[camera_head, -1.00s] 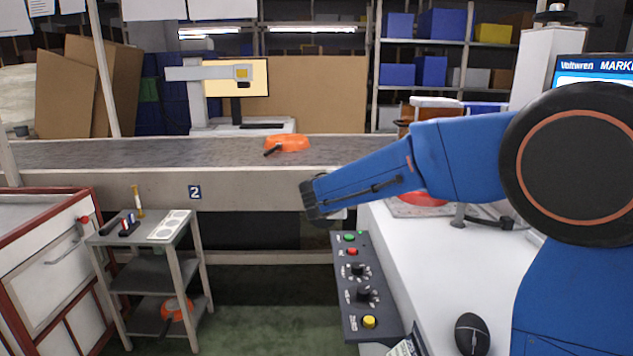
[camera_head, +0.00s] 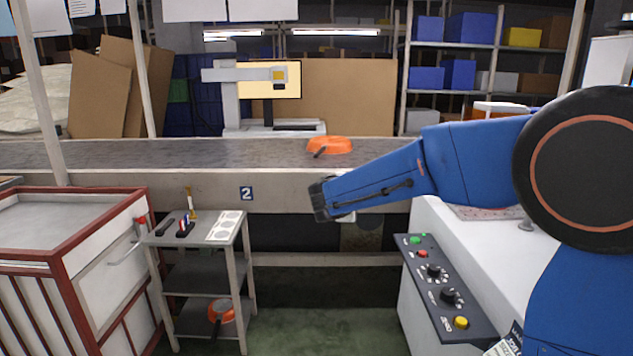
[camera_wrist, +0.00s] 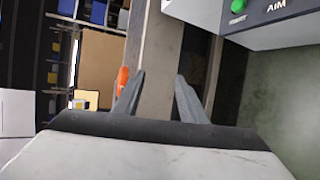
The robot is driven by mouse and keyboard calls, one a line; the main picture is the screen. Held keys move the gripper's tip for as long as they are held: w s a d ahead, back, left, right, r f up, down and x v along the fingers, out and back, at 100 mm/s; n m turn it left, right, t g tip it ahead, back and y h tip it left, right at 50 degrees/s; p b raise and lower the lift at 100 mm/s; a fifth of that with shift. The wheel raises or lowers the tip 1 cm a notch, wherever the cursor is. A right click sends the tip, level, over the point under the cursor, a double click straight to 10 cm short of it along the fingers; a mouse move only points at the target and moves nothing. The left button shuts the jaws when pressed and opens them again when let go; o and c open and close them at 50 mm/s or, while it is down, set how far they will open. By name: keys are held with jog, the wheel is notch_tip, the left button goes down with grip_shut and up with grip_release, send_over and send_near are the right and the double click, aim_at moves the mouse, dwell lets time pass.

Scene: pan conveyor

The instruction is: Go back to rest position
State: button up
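My gripper (camera_wrist: 158,98) shows in the wrist view with its two grey fingers apart and nothing between them. In the head view my blue arm reaches left over the worktable, and its dark end stands in front of the conveyor's near side; the fingers cannot be made out there. An orange pan (camera_head: 330,145) with a dark handle lies on the conveyor (camera_head: 230,152), beyond my gripper and apart from it. Part of the orange pan also shows in the wrist view (camera_wrist: 122,80), beside the left finger.
A control panel (camera_head: 445,285) with buttons and knobs is below my arm, beside the white table (camera_head: 475,240). A grey cart (camera_head: 205,265) with tools on top and another orange pan (camera_head: 221,312) below stands left, next to a red-framed cabinet (camera_head: 75,240). Green floor lies between.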

jog(key=s+d+f+m+g, duration=0.1)
jog(key=s+d+m+g, duration=0.25)
jog(key=s+d, duration=0.75)
jog(key=s+d+f+m+g, duration=0.25)
jog(key=s+d+m, duration=0.4)
jog(key=s, duration=0.65)
jog(key=s+f+m+g+y, duration=0.1)
jog(key=s+f+m+y, duration=0.1)
jog(key=s, duration=1)
jog(key=s+a+f+m+g+y, duration=0.1)
jog(key=s+f+m+y, duration=0.2)
jog(key=s, duration=1)
notch_tip(320, 180, down, 3)
jog(key=shift+a+r+y, duration=0.1)
jog(key=shift+a+y, duration=0.15)
jog(key=shift+y, duration=0.15)
